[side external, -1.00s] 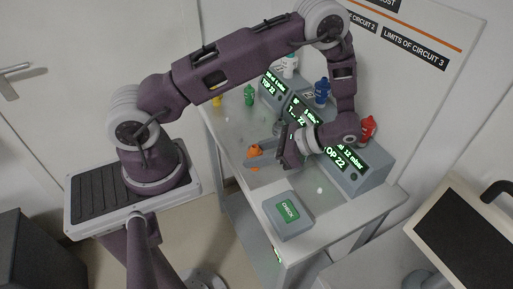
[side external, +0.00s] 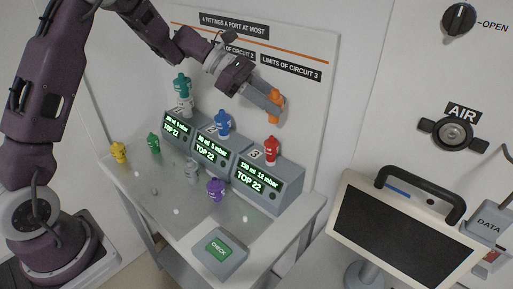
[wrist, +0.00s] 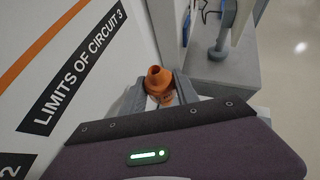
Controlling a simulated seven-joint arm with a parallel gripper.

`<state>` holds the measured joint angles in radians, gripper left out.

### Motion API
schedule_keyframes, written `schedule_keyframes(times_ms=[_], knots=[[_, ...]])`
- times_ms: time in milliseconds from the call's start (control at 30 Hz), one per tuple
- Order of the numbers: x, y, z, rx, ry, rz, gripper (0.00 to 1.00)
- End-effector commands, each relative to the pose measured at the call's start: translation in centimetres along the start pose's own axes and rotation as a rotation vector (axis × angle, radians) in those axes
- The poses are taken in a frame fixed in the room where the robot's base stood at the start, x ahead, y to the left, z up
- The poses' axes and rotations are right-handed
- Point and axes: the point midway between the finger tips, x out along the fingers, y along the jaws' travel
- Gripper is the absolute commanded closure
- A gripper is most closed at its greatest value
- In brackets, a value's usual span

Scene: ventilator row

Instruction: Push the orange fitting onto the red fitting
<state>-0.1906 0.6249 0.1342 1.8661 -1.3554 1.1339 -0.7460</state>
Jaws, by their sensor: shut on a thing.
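The orange fitting (side external: 274,108) is held upright in the air between the fingers of my gripper (side external: 270,101). It also shows between the fingers in the wrist view (wrist: 154,80). My gripper is shut on it. The red fitting (side external: 271,149) stands upright on top of the right-hand ventilator unit (side external: 284,190), behind the label 3. In the side view the orange fitting appears above the red one with a clear gap between them. Whether they line up in depth I cannot tell. The red fitting does not show in the wrist view.
A blue fitting (side external: 222,123) stands on the middle unit, and a teal fitting (side external: 181,86) sits over a white one on the left unit. Yellow (side external: 118,152), green (side external: 153,143), grey and purple (side external: 215,190) fittings stand on the table near a CHECK box (side external: 219,250). A wall panel rises behind.

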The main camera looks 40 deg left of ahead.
Motion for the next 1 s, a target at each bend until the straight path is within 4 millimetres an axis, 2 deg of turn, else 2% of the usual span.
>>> schedule_keyframes(times_ms=[100,233,1000], knots=[[-0.9,1.2,0.8,-0.033,0.001,0.057,1.0],[-1.0,1.5,0.6,-0.045,0.001,0.071,1.0],[1.9,1.4,-3.9,-0.041,0.001,0.067,1.0]])
